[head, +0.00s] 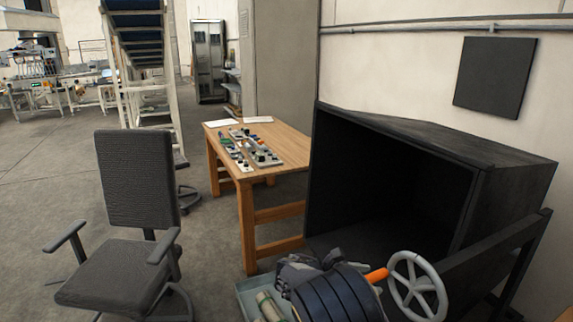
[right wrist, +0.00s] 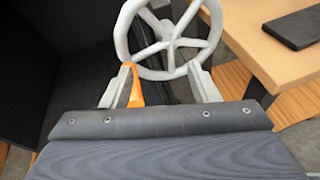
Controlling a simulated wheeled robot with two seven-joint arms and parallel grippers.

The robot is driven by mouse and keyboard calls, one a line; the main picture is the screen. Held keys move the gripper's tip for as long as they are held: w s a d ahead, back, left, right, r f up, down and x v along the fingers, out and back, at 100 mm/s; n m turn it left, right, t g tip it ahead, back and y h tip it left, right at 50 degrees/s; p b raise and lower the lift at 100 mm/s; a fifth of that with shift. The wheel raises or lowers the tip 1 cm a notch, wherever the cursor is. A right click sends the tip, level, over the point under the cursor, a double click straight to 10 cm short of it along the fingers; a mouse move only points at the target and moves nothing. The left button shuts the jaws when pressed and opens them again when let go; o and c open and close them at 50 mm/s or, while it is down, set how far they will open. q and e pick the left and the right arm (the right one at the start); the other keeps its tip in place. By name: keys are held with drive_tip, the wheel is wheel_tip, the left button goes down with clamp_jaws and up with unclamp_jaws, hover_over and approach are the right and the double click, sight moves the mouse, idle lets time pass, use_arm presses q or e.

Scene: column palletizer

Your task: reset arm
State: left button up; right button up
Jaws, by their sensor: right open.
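My right gripper (head: 345,290) is at the bottom of the head view, a dark blue body whose fingers are hidden there. In the right wrist view my right gripper (right wrist: 160,75) has its two pale fingers apart. A grey spoked handwheel (head: 415,285) is just beyond it, and the wheel (right wrist: 168,42) also shows past the fingertips in the wrist view. The wheel's orange handle (head: 377,275) points toward the gripper. In the wrist view the orange handle (right wrist: 136,88) lies beside the inner side of the left-hand finger; I cannot tell whether they touch. My left gripper is out of view.
A large black open-fronted box (head: 500,190) stands behind the wheel. A wooden table (head: 290,140) with a control panel (head: 255,148) is at the centre. A grey chair (head: 138,185) stands at left. A shallow tray (head: 247,300) with items is beside my right arm. Floor at far left is clear.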

drive_tip(key=s+d+m+g+y, duration=0.2)
drive_tip(key=s+d+m+y, duration=0.25)
drive_tip(key=s, duration=0.35)
drive_tip(key=s+d+m+g+y, duration=0.25)
drive_tip(key=s+m+y, duration=0.3)
drive_tip(key=s, duration=0.35)
drive_tip(key=s+a+r+m+t+y, duration=0.2)
drive_tip(key=s+a+m+t+y, duration=0.1)
drive_tip(key=s, duration=0.5)
drive_tip(key=s+a+r+m+t+y, duration=0.3)
drive_tip(key=s+a+m+t+y, duration=0.1)
drive_tip(key=s+m, duration=0.3)
drive_tip(key=s+a+y, duration=0.1)
drive_tip(key=s, duration=0.1)
drive_tip(key=shift+s, duration=0.3)
